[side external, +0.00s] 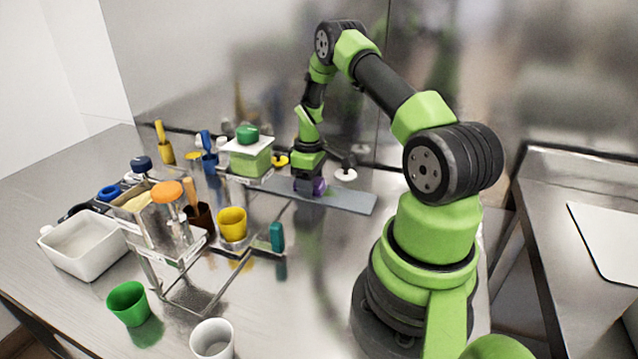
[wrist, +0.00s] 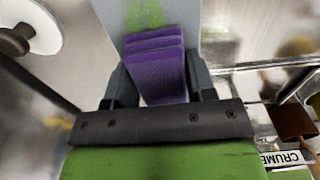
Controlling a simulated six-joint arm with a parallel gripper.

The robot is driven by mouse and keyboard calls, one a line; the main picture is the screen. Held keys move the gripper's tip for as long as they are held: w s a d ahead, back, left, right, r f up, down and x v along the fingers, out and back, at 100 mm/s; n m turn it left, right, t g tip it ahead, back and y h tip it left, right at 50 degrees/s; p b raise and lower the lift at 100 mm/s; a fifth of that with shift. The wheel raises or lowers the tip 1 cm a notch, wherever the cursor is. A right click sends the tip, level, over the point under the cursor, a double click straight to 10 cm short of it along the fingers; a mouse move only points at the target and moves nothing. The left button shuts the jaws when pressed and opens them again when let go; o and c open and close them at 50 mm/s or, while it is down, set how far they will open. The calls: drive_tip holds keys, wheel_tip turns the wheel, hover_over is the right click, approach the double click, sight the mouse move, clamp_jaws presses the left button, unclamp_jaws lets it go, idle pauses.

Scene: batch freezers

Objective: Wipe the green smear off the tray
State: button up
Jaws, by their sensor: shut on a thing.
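The tray (side external: 350,199) is a flat grey-blue slab on the steel counter near the back wall. In the wrist view the tray (wrist: 186,22) runs away beneath my gripper. A green smear (wrist: 145,14) shows on it at the top edge of that view, just beyond the sponge; I cannot make it out in the side view. My gripper (wrist: 158,78) is shut on a purple ridged sponge (wrist: 157,65). In the side view my gripper (side external: 309,186) points down at the tray with the sponge (side external: 319,187) at or just above its surface; contact is unclear.
A white round-topped item (side external: 346,175) stands close behind the tray. A green-lidded container (side external: 249,152) stands left of my gripper. A rack with a yellow cup (side external: 232,224) and a teal item (side external: 277,237) is in front left. The counter right of the rack is clear.

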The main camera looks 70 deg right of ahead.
drive_tip(key=s, duration=0.7)
drive_tip(key=shift+s, duration=0.2)
wheel_tip(320, 180, up, 8)
idle(0.6)
drive_tip(key=shift+r, duration=0.1)
wheel_tip(320, 180, up, 14)
hover_over(339, 196)
drive_tip(key=w+a, duration=0.4)
drive_tip(key=a, duration=0.9)
drive_tip(key=w+a, duration=0.4)
drive_tip(key=a, duration=1)
drive_tip(key=f, duration=0.4)
drive_tip(key=shift+s+d+f, duration=0.1)
drive_tip(key=shift+d+f, duration=0.25)
drive_tip(key=shift+f, duration=0.05)
